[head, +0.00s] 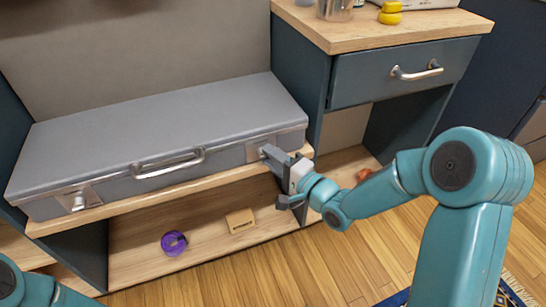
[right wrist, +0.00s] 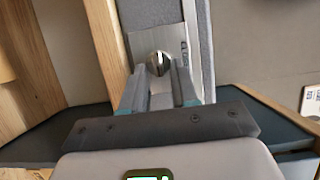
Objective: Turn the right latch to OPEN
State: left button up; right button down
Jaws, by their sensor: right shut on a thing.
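The grey case (head: 150,135) lies closed on a wooden shelf, with a handle (head: 168,164) at the middle of its front. The right latch (head: 257,149) is on a metal plate near the case's right end, partly hidden by my right gripper (head: 265,152). In the right wrist view, the latch's rounded metal knob (right wrist: 158,62) sits between the fingertips of my right gripper (right wrist: 158,72), which is shut on it. The left latch (head: 79,201) is at the case's left end, free of any gripper. My left gripper is out of view.
A purple ring-shaped object (head: 174,243) and a small tan box (head: 240,220) sit on the lower shelf. A cabinet with a drawer handle (head: 416,71) stands right of the case. A yellow object (head: 390,13) is on its top.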

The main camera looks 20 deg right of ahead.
jog(key=shift+w+d+r, duration=0.1)
dwell(0.3)
jog(key=c, duration=0.9)
grip_release()
